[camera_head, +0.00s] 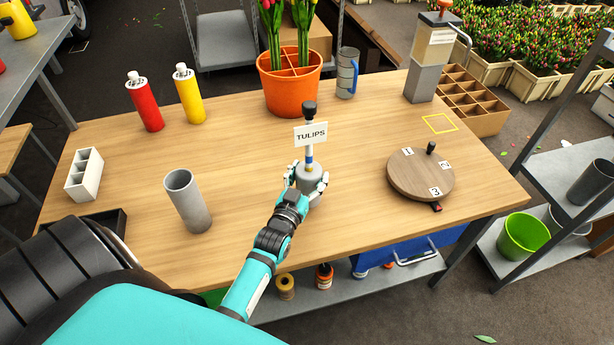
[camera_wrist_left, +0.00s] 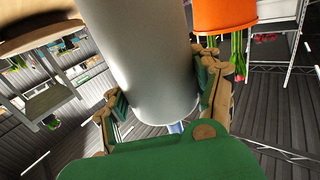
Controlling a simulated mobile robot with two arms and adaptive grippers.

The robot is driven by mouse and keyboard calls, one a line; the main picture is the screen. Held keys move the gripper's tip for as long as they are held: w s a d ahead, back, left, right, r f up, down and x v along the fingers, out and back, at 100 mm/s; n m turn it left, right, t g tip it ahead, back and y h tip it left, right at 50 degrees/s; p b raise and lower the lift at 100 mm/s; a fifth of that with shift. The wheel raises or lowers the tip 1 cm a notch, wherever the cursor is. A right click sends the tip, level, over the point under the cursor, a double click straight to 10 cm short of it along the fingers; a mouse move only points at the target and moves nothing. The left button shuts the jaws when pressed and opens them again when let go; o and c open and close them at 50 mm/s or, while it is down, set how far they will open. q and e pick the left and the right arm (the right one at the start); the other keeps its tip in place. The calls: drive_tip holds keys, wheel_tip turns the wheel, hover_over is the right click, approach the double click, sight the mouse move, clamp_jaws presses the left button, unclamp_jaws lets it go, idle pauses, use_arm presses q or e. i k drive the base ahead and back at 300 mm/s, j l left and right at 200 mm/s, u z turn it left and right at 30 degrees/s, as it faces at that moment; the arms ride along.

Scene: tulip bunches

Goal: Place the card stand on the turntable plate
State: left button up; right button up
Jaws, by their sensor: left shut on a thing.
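The card stand has a grey round base (camera_head: 309,179), a thin post with a black knob on top, and a white card (camera_head: 311,134) reading TULIPS. It is upright near the middle of the table. My left gripper (camera_head: 307,184) is shut around its grey base; the base also fills the middle of the left wrist view (camera_wrist_left: 150,60) between the fingers (camera_wrist_left: 163,95). I cannot tell whether the base touches the table. The turntable plate (camera_head: 408,181) is a round wooden disc to the right, marked 1, 2 and 3, with a black knob near its far edge. My right gripper is not in view.
A grey cylinder (camera_head: 187,203) stands left of my arm. An orange pot (camera_head: 290,88) with tulips and a grey mug (camera_head: 347,75) stand behind. Red (camera_head: 146,104) and yellow (camera_head: 188,96) bottles are at the back left. The tabletop between stand and turntable is clear.

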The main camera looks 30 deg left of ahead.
sight(421, 171)
drive_tip(key=k+l, duration=0.4)
drive_tip(key=i+l, duration=0.95)
drive_tip(key=i, duration=0.15)
